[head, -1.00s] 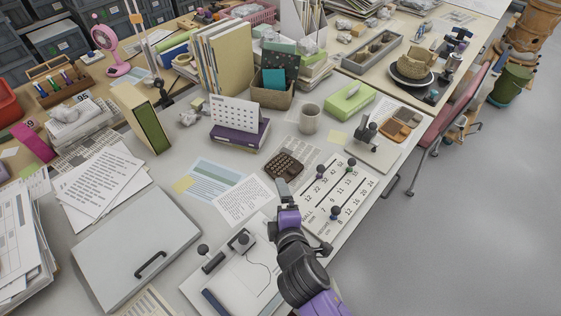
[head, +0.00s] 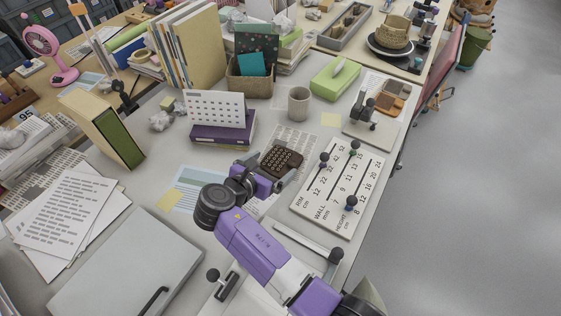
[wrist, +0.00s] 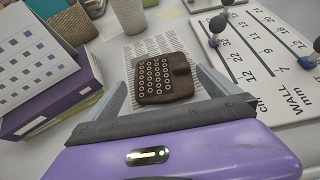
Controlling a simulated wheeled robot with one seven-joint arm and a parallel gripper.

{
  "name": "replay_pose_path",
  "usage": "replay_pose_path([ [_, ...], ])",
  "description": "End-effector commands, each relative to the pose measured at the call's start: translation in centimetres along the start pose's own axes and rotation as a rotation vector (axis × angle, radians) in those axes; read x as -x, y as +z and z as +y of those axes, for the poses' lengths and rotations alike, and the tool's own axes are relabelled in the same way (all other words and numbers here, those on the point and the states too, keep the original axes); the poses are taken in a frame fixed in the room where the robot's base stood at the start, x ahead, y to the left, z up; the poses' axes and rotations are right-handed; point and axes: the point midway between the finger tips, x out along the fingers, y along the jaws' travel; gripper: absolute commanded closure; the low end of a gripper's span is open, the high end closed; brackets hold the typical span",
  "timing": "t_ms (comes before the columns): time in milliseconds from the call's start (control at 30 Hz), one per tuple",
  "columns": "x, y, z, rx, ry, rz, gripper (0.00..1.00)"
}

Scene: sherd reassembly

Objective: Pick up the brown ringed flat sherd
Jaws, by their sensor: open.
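The brown ringed flat sherd (head: 281,160) lies flat on a printed sheet on the table, dark brown with rows of small rings. In the wrist view the sherd (wrist: 162,79) sits between the two grey fingers of my gripper (wrist: 163,85), with a gap on the left side and the right finger close to its edge. My gripper (head: 275,176) is open and empty, at the near side of the sherd in the head view. The fingers partly hide behind the purple gripper body, so I cannot tell their exact height above the table.
A purple book with a calendar (head: 218,118) stands left of the sherd. A grey cup (head: 299,103) stands behind it. A white gauge board with knobs (head: 341,187) lies to the right. A grey case (head: 125,275) lies at the front left.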

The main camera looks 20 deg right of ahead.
Motion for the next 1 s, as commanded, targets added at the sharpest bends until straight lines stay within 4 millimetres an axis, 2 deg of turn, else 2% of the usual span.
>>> replay_pose_path([
  [200, -3.3, -0.1, -0.1, -0.002, -0.002, 0.001, 0.0],
  [300, -4.1, -0.2, -0.1, -0.002, -0.001, 0.001, 0.0],
  [567, -4.4, -0.1, -0.1, -0.003, 0.001, 0.001, 0.0],
  [667, -4.4, -0.1, -0.1, -0.003, 0.001, 0.001, 0.16],
  [833, -4.3, -0.1, -0.1, -0.003, 0.001, 0.001, 0.49],
  [867, -4.3, -0.1, -0.1, -0.003, 0.001, 0.0, 0.52],
  [1000, -4.3, -0.1, -0.1, -0.003, 0.001, 0.0, 0.52],
])
